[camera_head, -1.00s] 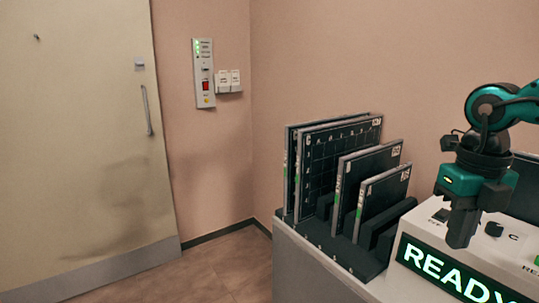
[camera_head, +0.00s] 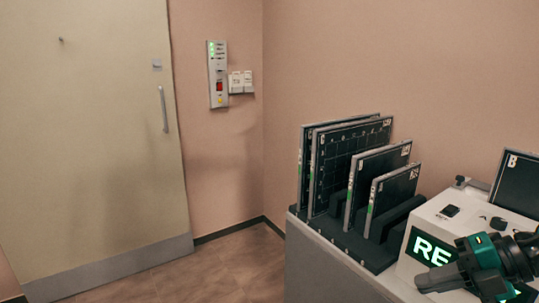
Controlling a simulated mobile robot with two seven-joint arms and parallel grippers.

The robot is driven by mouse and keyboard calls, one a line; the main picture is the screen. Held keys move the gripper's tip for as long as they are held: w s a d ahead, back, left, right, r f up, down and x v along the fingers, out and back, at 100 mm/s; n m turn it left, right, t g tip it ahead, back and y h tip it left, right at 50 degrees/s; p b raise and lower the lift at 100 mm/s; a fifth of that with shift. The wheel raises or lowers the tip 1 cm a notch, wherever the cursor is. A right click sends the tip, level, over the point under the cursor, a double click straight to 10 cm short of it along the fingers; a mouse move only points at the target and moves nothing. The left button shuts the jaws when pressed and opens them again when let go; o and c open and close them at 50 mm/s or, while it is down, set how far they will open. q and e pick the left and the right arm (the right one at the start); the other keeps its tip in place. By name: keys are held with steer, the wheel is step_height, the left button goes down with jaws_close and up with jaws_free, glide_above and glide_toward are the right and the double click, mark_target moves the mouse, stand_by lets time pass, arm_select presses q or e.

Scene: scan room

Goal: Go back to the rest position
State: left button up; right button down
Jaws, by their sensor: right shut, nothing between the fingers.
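My right gripper (camera_head: 437,278) is at the lower right, in front of the green lit sign (camera_head: 427,246) of a white device. It points left, and its fingers are together with nothing between them. The gripper hides part of the sign, so only its first letters show. My left gripper is not in view.
The white device (camera_head: 446,228) stands on the counter with a dark screen (camera_head: 517,183) behind. A black rack (camera_head: 377,251) holds several dark panels (camera_head: 347,158) upright. A closed door (camera_head: 95,130) and a wall control panel (camera_head: 217,75) are at left. The floor (camera_head: 215,275) there is clear.

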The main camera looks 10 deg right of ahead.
step_height(320, 180, down, 14)
steer(key=s+a+m+t+h+p, duration=0.2)
steer(key=m+t+h, duration=0.5)
steer(key=m, duration=1.1)
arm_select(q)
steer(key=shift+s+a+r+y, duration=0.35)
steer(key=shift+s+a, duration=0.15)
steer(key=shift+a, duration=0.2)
arm_select(e)
steer(key=s+a+f+m+g, duration=0.1)
steer(key=s+a+f+m, duration=0.7)
steer(key=a+f, duration=0.2)
steer(key=shift+a+m+h, duration=0.3)
steer(key=shift+a+m, duration=0.1)
steer(key=shift+a, duration=0.55)
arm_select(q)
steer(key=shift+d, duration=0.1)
arm_select(e)
steer(key=shift+d, duration=0.1)
